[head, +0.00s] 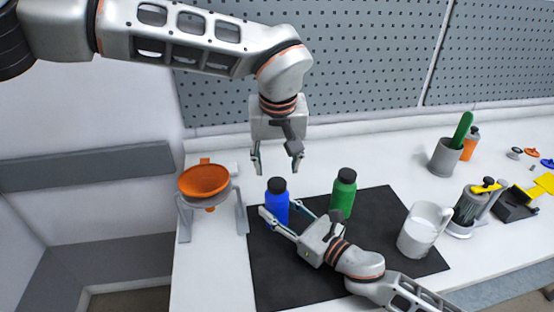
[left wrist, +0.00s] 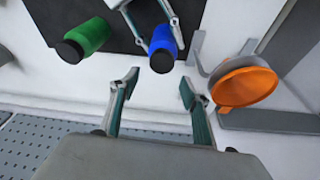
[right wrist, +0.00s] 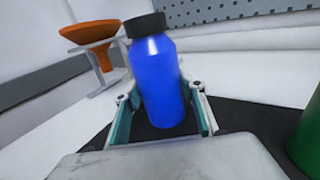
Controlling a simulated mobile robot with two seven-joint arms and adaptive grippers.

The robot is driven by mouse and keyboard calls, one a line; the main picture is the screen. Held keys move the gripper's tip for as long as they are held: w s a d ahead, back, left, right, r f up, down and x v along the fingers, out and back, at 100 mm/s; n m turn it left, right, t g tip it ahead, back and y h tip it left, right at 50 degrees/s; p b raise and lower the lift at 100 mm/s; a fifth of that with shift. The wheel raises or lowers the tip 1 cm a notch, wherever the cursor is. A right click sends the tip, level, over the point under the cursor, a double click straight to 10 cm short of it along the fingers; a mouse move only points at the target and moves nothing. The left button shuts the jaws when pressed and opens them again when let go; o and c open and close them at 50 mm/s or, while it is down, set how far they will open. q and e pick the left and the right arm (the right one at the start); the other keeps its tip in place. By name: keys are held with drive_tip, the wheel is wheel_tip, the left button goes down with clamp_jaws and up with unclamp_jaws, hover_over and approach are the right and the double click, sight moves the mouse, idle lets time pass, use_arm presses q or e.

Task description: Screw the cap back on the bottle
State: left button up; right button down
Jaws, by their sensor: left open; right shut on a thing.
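A blue bottle (head: 276,207) stands upright on the black mat (head: 375,215), with a black cap (head: 276,185) sitting on its top. My right gripper (head: 281,214) is shut on the blue bottle's body; the right wrist view shows its fingers on both sides of the bottle (right wrist: 158,85). My left gripper (head: 276,165) is open and empty, pointing down above the cap and apart from it. In the left wrist view the cap (left wrist: 161,61) lies beyond the open fingers. Whether the cap is threaded tight cannot be told.
A green bottle (head: 343,197) with a black cap stands right of the blue one. An orange funnel (head: 205,181) on a stand is at the left. A white mug (head: 421,233) stands at the mat's right edge. A grey cup (head: 444,158) is farther back.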

use_arm(q)
drive_tip(key=n, duration=0.4)
drive_tip(key=shift+w+d+r+n, duration=0.15)
drive_tip(key=shift+r+n, duration=0.1)
drive_tip(key=shift+n, duration=0.05)
drive_tip(key=n, duration=0.4)
drive_tip(key=shift+w+r+g, duration=0.1)
drive_tip(key=shift+r+g, duration=0.1)
drive_tip(key=shift+g, duration=0.1)
drive_tip(key=n, duration=0.4)
drive_tip(key=shift+w+r, duration=0.1)
drive_tip(key=shift+r, duration=0.15)
drive_tip(key=n, duration=0.4)
drive_tip(key=shift+r+g, duration=0.2)
drive_tip(key=shift+g, duration=0.2)
drive_tip(key=n, duration=0.4)
drive_tip(key=shift+r, duration=0.15)
drive_tip(key=n, duration=0.4)
drive_tip(key=shift+r+g, duration=0.15)
drive_tip(key=shift+g, duration=0.25)
drive_tip(key=n, duration=0.4)
drive_tip(key=shift+r, duration=0.15)
drive_tip(key=n+g, duration=0.1)
drive_tip(key=n, duration=0.3)
drive_tip(key=shift+r, duration=0.15)
